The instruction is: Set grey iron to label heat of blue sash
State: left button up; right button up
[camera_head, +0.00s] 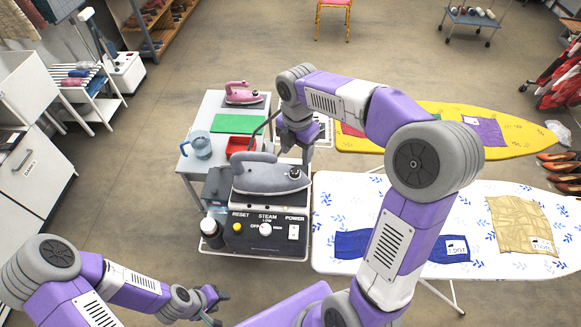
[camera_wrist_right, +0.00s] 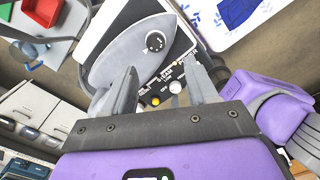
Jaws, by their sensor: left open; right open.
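The grey iron (camera_head: 262,178) rests on the black steam station (camera_head: 225,238). Its round dark dial (camera_head: 295,173) faces up; the right wrist view shows the dial (camera_wrist_right: 155,42) with a pale mark. The blue sash (camera_head: 350,245) lies on the white ironing board, partly behind my right arm. Its white label (camera_head: 457,248) is too small to read surely. My left gripper (camera_head: 217,301) is open and empty at lower left.
The station's front has a yellow reset button (camera_head: 237,227), a steam knob (camera_head: 265,229) and a power switch (camera_head: 293,232). A tan cloth (camera_head: 522,224) lies on the white board. A pink iron (camera_head: 243,94), green mat (camera_head: 240,124) and blue jug (camera_head: 199,145) stand behind.

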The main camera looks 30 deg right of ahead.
aim_at(295, 171)
jog(key=shift+w+f, duration=0.7)
jog(key=shift+f, duration=0.3)
jog(key=f, duration=0.6)
jog(key=shift+s+f+b, duration=0.15)
jog(key=shift+s+b, duration=0.15)
jog(key=c, duration=1.1)
